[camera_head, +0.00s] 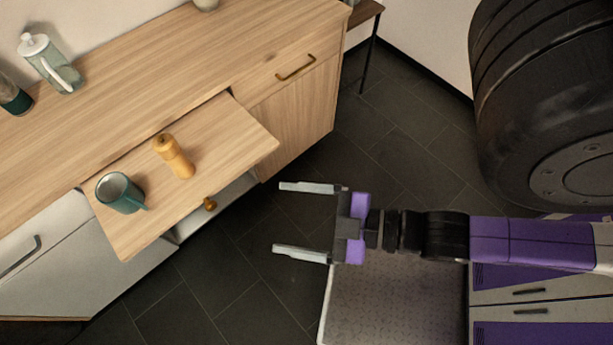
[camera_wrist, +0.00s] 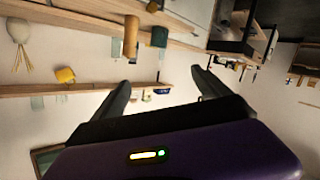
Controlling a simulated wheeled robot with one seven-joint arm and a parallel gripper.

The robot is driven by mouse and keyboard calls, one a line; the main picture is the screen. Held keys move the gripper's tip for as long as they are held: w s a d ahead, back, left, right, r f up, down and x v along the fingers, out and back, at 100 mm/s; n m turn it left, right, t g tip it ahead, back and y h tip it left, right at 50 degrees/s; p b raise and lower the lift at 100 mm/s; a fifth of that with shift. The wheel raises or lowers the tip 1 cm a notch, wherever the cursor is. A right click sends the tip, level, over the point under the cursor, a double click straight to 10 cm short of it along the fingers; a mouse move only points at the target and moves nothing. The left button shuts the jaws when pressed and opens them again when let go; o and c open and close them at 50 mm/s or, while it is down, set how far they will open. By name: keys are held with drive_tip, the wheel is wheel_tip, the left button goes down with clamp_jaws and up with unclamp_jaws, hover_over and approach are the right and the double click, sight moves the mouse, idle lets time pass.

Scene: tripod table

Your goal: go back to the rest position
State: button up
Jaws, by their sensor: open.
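My gripper (camera_head: 304,220) is open and empty. In the head view its two pale fingers point left over the dark floor, apart from the furniture. It also shows in the wrist view (camera_wrist: 160,92), with two dark fingers spread and nothing between them. My purple and black arm reaches in from the right of the head view.
A pull-out wooden board (camera_head: 225,150) juts from the wooden cabinet (camera_head: 180,60), left of my gripper. A teal mug (camera_head: 118,194) and a wooden pepper mill (camera_head: 174,156) stand on it. Open floor (camera_head: 240,265) lies between.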

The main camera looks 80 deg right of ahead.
drive_tip(key=m, duration=0.1)
drive_tip(key=s+r+m, duration=0.1)
drive_tip(key=m, duration=0.1)
drive_tip(key=s+r+m, duration=0.1)
drive_tip(key=shift+s+m+g, duration=0.25)
drive_tip(key=shift+m+g, duration=0.05)
drive_tip(key=shift+g, duration=0.1)
drive_tip(key=shift+o, duration=0.4)
